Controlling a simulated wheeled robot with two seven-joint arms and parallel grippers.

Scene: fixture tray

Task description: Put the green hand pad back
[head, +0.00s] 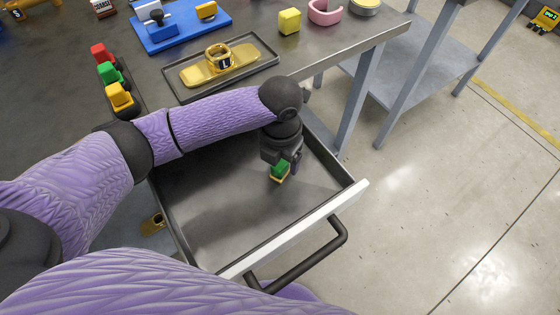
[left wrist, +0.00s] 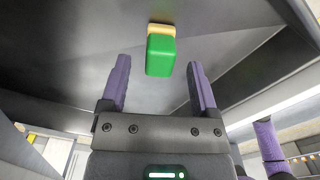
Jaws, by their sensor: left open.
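The green hand pad (head: 280,169), a green block on a tan base, is in the open drawer (head: 215,199). In the left wrist view the pad (left wrist: 161,55) sits just beyond and between my fingertips, apart from both. My left gripper (head: 281,160) points down into the drawer at the pad and partly covers it in the head view. It is open and empty, and its two fingers also show in the left wrist view (left wrist: 157,75). My right gripper is not in view.
The table (head: 330,52) carries a dark tray (head: 262,51) with a gold piece, a blue board (head: 188,32), and a row of red, green and yellow pieces. The drawer's white front (head: 300,229) and dark handle (head: 322,252) stick out. The drawer floor around the pad looks clear.

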